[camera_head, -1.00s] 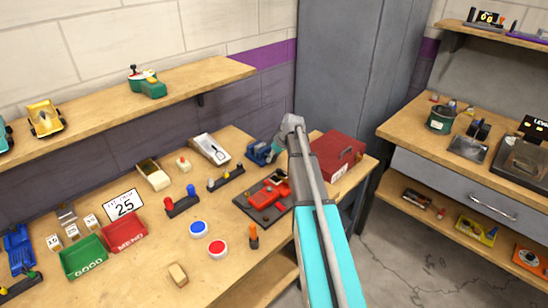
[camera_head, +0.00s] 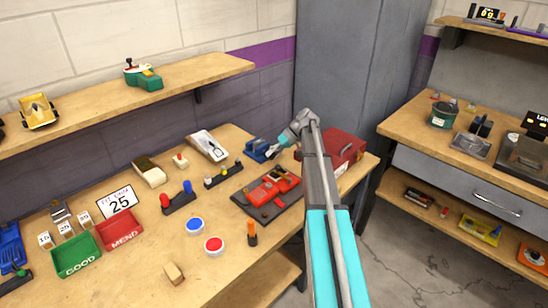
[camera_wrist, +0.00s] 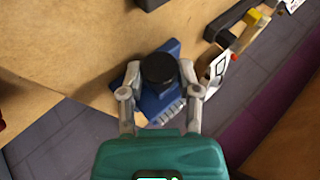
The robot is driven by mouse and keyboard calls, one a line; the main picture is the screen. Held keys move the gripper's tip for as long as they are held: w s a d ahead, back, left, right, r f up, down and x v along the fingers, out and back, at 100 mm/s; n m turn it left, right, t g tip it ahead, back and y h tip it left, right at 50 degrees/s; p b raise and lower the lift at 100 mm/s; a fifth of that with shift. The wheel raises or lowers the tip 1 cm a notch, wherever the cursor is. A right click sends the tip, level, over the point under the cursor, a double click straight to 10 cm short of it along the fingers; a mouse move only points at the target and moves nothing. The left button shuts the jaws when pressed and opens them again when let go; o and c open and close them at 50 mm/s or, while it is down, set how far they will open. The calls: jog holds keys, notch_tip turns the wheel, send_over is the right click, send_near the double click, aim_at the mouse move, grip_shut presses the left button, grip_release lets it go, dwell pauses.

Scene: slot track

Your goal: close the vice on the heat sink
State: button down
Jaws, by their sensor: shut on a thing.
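The blue vice (camera_head: 257,150) stands at the back of the bench, left of the red box. It also shows in the wrist view (camera_wrist: 153,104), with a round black knob (camera_wrist: 158,69) on top. My gripper (camera_wrist: 161,70) has one finger on each side of this knob and is shut on it. In the head view my gripper (camera_head: 276,149) is small and reaches the vice from the right. A pale ribbed piece (camera_wrist: 168,114) at the vice's near side looks like the heat sink. Its contact with the jaws is hidden.
A red box (camera_head: 347,148) stands close right of the vice. A red device on a dark board (camera_head: 242,203) lies in front. A grey-white device (camera_head: 209,145) and a dark rack (camera_head: 224,175) are to the left. A wooden shelf (camera_head: 200,74) hangs above.

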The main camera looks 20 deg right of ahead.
jog(key=shift+d+f+y+b, duration=0.15)
jog(key=shift+y+b, duration=0.3)
jog(key=shift+y, duration=0.05)
jog(key=shift+c, duration=1.5)
grip_release()
